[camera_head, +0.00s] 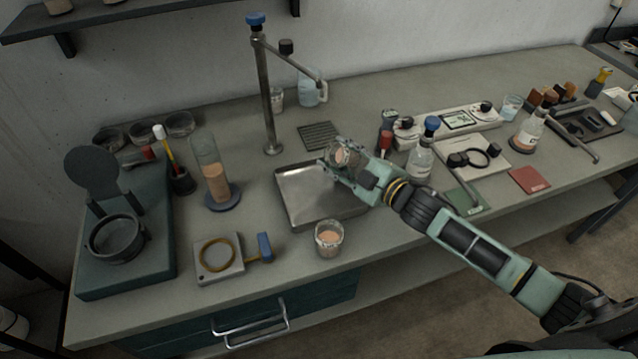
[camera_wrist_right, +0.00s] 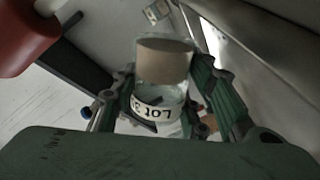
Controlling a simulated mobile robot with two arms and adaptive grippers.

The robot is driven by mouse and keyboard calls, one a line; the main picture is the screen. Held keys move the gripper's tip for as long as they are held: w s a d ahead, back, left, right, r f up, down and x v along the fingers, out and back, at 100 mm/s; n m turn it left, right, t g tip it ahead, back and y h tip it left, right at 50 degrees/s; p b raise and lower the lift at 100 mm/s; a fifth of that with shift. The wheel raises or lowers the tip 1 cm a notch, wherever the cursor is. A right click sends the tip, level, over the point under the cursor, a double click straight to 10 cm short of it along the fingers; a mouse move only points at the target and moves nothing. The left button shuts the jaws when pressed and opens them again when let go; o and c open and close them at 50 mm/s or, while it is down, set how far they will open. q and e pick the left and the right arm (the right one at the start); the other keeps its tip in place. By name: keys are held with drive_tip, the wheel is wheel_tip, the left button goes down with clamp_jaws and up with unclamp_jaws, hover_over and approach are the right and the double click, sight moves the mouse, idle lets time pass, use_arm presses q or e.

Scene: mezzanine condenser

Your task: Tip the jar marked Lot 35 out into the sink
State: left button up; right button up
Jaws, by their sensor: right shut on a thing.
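My right gripper (camera_head: 346,172) is shut on a clear glass jar (camera_head: 342,154) with pinkish-brown contents. It holds the jar tilted above the back right part of the shallow metal sink (camera_head: 296,190). In the right wrist view the jar (camera_wrist_right: 163,75) sits between the two green fingers. Its white label (camera_wrist_right: 154,111) appears upside down and reads "LOT 3", with the rest cut off. The brownish contents lie at the jar's far end. I see none in the sink's visible part; my gripper hides some of it. My left gripper is out of view.
A similar open jar (camera_head: 329,238) with pinkish contents stands close to the sink's front edge. A tap post (camera_head: 266,100) rises behind the sink. A glass cylinder (camera_head: 213,172) stands to the left. Bottles (camera_head: 420,158) and instruments crowd the right side.

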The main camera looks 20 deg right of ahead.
drive_tip(key=shift+s+a, duration=0.1)
drive_tip(key=shift+s, duration=0.05)
drive_tip(key=shift+f, duration=0.1)
drive_tip(key=shift+w+n, duration=0.2)
drive_tip(key=shift+n, duration=0.1)
drive_tip(key=shift+s+r, duration=0.2)
drive_tip(key=shift+w+n, duration=0.2)
drive_tip(key=shift+n, duration=0.2)
drive_tip(key=shift+s+r+b, duration=0.1)
drive_tip(key=shift+s+b, duration=0.1)
drive_tip(key=shift+b, duration=0.15)
drive_tip(key=shift+w+n, duration=0.15)
drive_tip(key=shift+n, duration=0.15)
drive_tip(key=shift+a, duration=0.1)
drive_tip(key=shift+f+n, duration=0.2)
drive_tip(key=shift+n, duration=0.1)
